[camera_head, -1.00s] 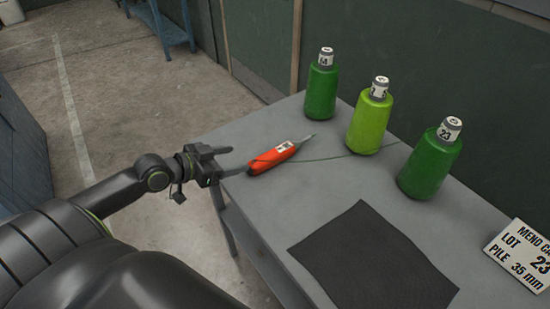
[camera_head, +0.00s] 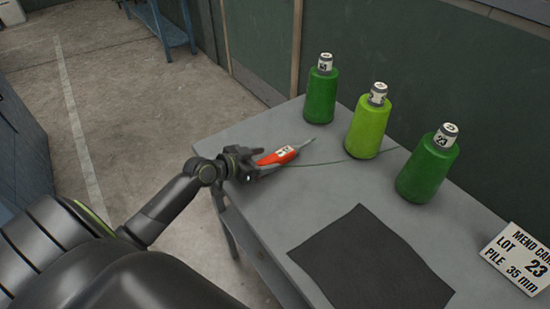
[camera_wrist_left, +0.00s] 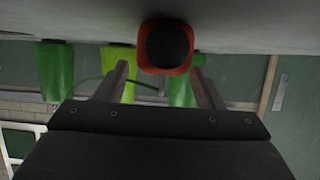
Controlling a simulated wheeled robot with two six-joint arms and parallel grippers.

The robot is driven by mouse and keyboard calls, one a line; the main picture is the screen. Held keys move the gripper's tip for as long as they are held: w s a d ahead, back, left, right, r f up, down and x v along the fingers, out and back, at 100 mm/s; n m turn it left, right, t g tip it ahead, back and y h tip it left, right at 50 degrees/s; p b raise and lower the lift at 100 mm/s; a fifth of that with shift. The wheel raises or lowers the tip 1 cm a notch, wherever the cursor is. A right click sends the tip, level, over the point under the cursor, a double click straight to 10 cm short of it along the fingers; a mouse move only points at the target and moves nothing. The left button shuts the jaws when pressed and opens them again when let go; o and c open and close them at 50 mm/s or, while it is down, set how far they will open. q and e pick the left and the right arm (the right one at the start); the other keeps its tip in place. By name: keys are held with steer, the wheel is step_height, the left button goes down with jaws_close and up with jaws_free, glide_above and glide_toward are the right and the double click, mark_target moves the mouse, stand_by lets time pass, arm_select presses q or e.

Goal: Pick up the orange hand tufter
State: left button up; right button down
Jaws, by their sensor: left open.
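The orange hand tufter (camera_head: 277,156) lies on the grey table near its left edge, with its metal tip pointing to the back right. My left gripper (camera_head: 262,160) is open at the tufter's near end in the head view, and the fingers partly hide that end. In the left wrist view the tufter's dark round butt with an orange rim (camera_wrist_left: 168,46) shows end-on between the two finger tips (camera_wrist_left: 163,80). I cannot tell whether either finger touches it. My right gripper is out of view.
Two dark green cones (camera_head: 320,95) (camera_head: 428,168) and one light green cone (camera_head: 368,128) stand along the table's back. A thin green strand runs from the tufter toward them. A dark mat (camera_head: 370,260) and a white lot card (camera_head: 518,258) lie nearer the front.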

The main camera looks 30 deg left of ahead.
arm_select(q)
steer(key=shift+w+d+f, duration=0.25)
steer(key=shift+w, duration=0.3)
steer(key=shift+c, duration=0.4)
jaws_close()
steer(key=shift+r, duration=0.1)
step_height(320, 180, up, 9)
steer(key=shift+f, duration=0.2)
steer(key=shift+s+a+f+b, duration=0.15)
steer(key=shift+f+b, duration=1.25)
steer(key=shift+f, duration=0.75)
steer(key=shift+s+a+f+b, duration=0.15)
steer(key=shift+f+b, duration=1.25)
steer(key=shift+f, duration=0.7)
